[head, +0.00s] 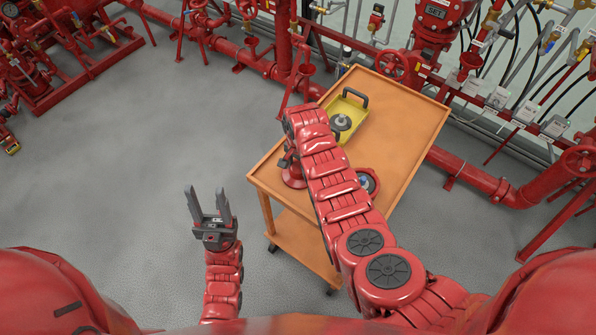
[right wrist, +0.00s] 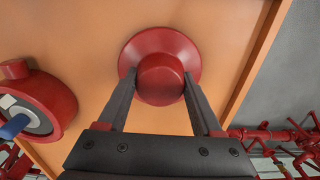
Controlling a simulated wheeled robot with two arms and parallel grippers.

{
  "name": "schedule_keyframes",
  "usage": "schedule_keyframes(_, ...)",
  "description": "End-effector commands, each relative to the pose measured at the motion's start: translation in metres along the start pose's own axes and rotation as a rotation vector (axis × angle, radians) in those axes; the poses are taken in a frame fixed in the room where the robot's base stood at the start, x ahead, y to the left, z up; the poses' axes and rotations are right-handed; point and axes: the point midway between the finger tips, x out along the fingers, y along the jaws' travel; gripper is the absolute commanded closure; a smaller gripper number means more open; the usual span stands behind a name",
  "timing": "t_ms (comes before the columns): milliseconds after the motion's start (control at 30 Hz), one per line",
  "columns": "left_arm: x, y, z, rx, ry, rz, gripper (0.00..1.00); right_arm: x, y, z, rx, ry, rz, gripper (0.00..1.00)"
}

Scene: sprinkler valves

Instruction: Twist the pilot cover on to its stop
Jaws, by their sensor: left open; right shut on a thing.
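The pilot cover appears to be the round red cap (right wrist: 160,80) above a wide red flange (right wrist: 187,50) in the right wrist view. My right gripper (right wrist: 158,76) is shut on this cap, one dark finger on each side. In the head view the red flanged piece (head: 293,177) stands at the cart's left edge, partly hidden by my right arm. My right gripper (head: 287,158) is just above it, mostly covered. Whether the cap is seated against its stop cannot be told. My left gripper (head: 208,207) is open and empty over the floor, left of the cart.
The orange cart (head: 405,125) also holds a yellow tray (head: 338,108) with a black handle and a grey round part (head: 341,122). A red round housing (right wrist: 45,105) with a blue part sits beside the cap. Red pipes (head: 480,178) run behind the cart.

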Motion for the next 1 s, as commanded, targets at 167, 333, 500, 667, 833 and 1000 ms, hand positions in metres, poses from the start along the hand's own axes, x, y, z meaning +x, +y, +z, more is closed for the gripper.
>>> schedule_keyframes(167,0.000,0.000,0.000,0.000,0.000,0.000,0.50,-0.001,0.000,0.000,0.000,0.001,-0.001,0.73)
schedule_keyframes(333,0.000,0.000,0.000,0.000,0.000,0.000,0.50,-0.001,0.000,0.000,0.000,0.001,-0.001,1.00)
schedule_keyframes(500,0.000,0.000,0.000,0.000,0.000,0.000,0.50,-0.001,0.000,0.000,0.000,0.001,-0.001,1.00)
schedule_keyframes(667,0.005,0.000,-0.001,0.000,0.000,0.000,0.50,-0.007,-0.001,0.000,0.000,0.001,-0.002,1.00)
schedule_keyframes(833,0.015,-0.001,-0.003,0.000,0.000,0.000,0.50,-0.021,-0.001,0.000,-0.001,0.000,-0.001,1.00)
schedule_keyframes(1000,0.024,-0.001,-0.004,0.000,0.000,0.000,0.50,-0.033,0.000,0.000,0.000,0.000,0.000,1.00)
